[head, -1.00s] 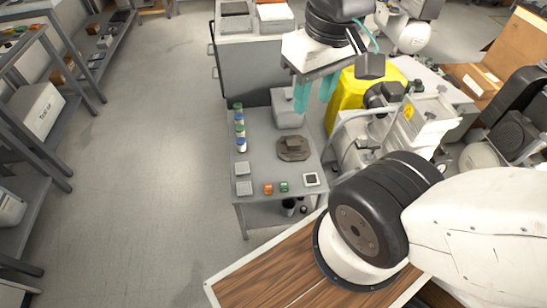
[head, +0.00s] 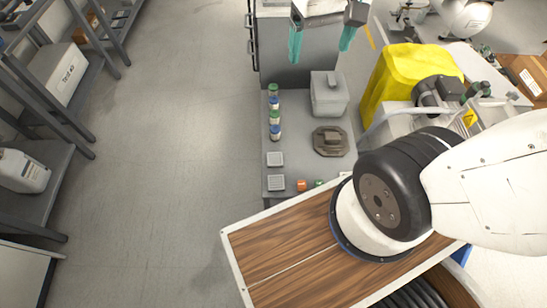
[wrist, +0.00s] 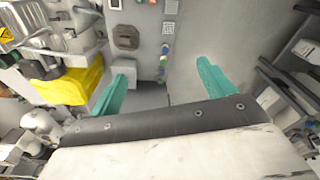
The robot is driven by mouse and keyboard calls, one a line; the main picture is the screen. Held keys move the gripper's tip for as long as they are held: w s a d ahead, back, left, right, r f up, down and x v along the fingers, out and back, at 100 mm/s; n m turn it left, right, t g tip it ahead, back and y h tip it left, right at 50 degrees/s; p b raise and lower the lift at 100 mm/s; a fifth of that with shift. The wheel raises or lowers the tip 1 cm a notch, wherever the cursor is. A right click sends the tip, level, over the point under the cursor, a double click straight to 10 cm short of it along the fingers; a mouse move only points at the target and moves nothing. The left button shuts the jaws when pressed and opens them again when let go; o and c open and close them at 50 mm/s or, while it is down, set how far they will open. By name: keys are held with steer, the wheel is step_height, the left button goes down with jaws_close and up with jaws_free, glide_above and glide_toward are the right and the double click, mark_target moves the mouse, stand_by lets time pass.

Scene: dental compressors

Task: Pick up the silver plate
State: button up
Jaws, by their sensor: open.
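Two small light-grey square plates lie flat on the grey table, one (head: 275,159) behind the other (head: 277,183), near its left edge. They also show small in the wrist view, as one plate (wrist: 168,28) and another plate (wrist: 171,7). I cannot tell for certain which is the silver plate. My gripper (head: 321,40) has teal fingers spread wide apart with nothing between them. It is high at the top of the head view, beyond the plates and well apart from them. In the wrist view my gripper (wrist: 162,72) is open over the table area.
Several small bottles (head: 274,117) stand in a row behind the plates. A brown eight-sided piece (head: 331,141) and a grey box (head: 329,94) are to the right. A yellow-covered machine (head: 410,75) stands further right. Shelves (head: 60,110) line the left; the floor between is clear.

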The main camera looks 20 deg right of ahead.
steer(key=w+f+m, duration=0.1)
steer(key=w+f, duration=0.8)
steer(key=m+g, duration=0.1)
steer(key=m, duration=0.1)
glide_above(275, 158)
steer(key=w, duration=0.1)
step_height(275, 158, down, 41)
steer(key=f, duration=0.8)
steer(key=shift+s+f, duration=0.15)
steer(key=shift+s, duration=0.25)
steer(key=c, duration=1.2)
